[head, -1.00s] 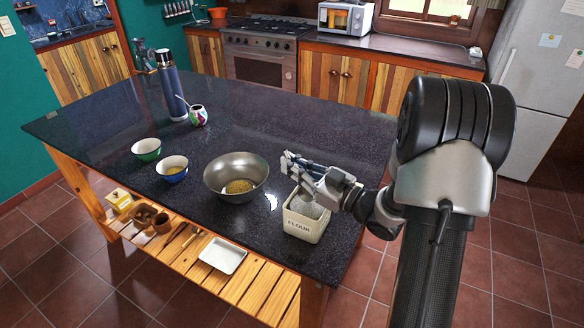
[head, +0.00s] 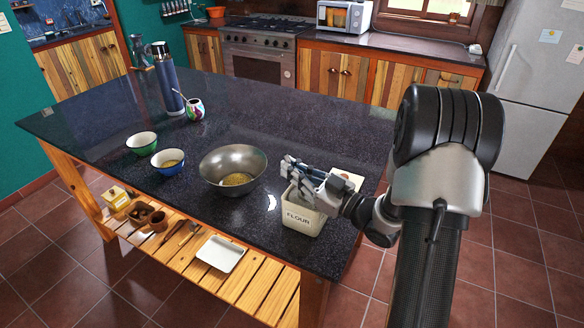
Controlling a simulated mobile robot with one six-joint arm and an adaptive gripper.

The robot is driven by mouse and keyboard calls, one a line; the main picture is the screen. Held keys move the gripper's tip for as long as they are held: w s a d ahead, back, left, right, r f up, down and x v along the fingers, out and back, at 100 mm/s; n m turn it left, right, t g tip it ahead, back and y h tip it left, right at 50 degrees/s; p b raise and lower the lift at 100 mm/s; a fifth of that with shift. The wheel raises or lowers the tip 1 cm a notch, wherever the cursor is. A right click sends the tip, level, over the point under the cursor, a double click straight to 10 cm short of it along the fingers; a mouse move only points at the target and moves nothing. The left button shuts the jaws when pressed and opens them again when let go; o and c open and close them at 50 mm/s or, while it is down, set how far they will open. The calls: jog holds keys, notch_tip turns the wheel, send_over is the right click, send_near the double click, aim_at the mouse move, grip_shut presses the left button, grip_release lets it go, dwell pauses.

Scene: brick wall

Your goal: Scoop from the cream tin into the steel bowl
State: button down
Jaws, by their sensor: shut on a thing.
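The cream tin (head: 302,219), lettered FLOUR, stands upright and open near the front right edge of the dark counter. My gripper (head: 291,168) is right above its mouth and is shut on a scoop. The scoop is mostly hidden by the fingers and the tin's rim, so I cannot see what it holds. The steel bowl (head: 218,164) stands left of the tin, apart from the gripper, with a yellowish grainy content in the bottom.
A green bowl (head: 142,143) and a blue bowl (head: 168,162) stand left of the steel bowl. A blue flask (head: 170,80) and a colourful cup (head: 195,108) are farther back. A pale item (head: 347,178) lies behind my wrist. The counter's back middle is clear.

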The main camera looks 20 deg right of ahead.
jog(key=shift+s+d+f, duration=0.15)
jog(key=shift+f, duration=0.3)
jog(key=shift+s+g+p, duration=0.1)
jog(key=shift+g+p, duration=0.3)
jog(key=shift+p, duration=0.2)
jog(key=shift+s+d+h+p, duration=0.2)
jog(key=shift+h+p, duration=0.1)
jog(key=shift+p, duration=0.1)
jog(key=shift+f+g, duration=0.15)
jog(key=shift+g, duration=0.15)
jog(key=shift+b+x, duration=0.4)
jog(key=shift+x, duration=0.6)
jog(key=shift+s+d+r+p, duration=0.25)
jog(key=shift+s+d+p, duration=0.1)
jog(key=shift+s+p, duration=0.25)
jog(key=shift+w+a+r+p, duration=0.15)
jog(key=shift+r+p, duration=0.95)
jog(key=shift+r, duration=0.05)
jog(key=shift+w+a+r+p, duration=0.1)
jog(key=shift+a+r+p, duration=0.05)
jog(key=shift+r+p, duration=0.95)
jog(key=shift+w+a+r+g+h+p, duration=0.2)
jog(key=shift+r+g+h+p, duration=0.3)
jog(key=shift+p, duration=0.5)
